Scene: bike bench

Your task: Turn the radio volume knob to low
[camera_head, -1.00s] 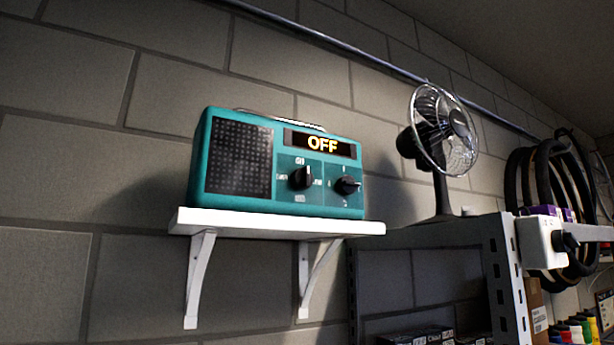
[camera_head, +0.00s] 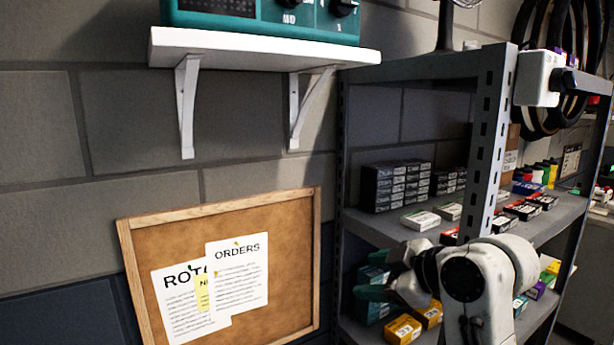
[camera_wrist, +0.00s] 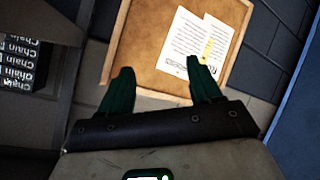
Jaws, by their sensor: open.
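The teal radio (camera_head: 262,23) stands on a white bracketed wall shelf (camera_head: 250,47) at the top of the head view. Only its lower edge shows; its display is out of frame. The bottoms of its two black knobs, the left knob (camera_head: 291,3) and the right knob (camera_head: 345,6), are cut by the top edge, so their settings cannot be read. My gripper (camera_wrist: 159,70) is open and empty, its two dark green fingers apart in the wrist view. In the head view my arm is low at right, well below the radio and in front of the metal rack.
A grey metal rack (camera_head: 492,140) with several small boxes stands right of the radio shelf. A white clamp-like fixture (camera_head: 537,78) sits at its upper corner, near hanging tyres (camera_head: 560,110). A cork board (camera_head: 285,225) with papers hangs below the radio shelf; it also shows in the wrist view (camera_wrist: 150,50).

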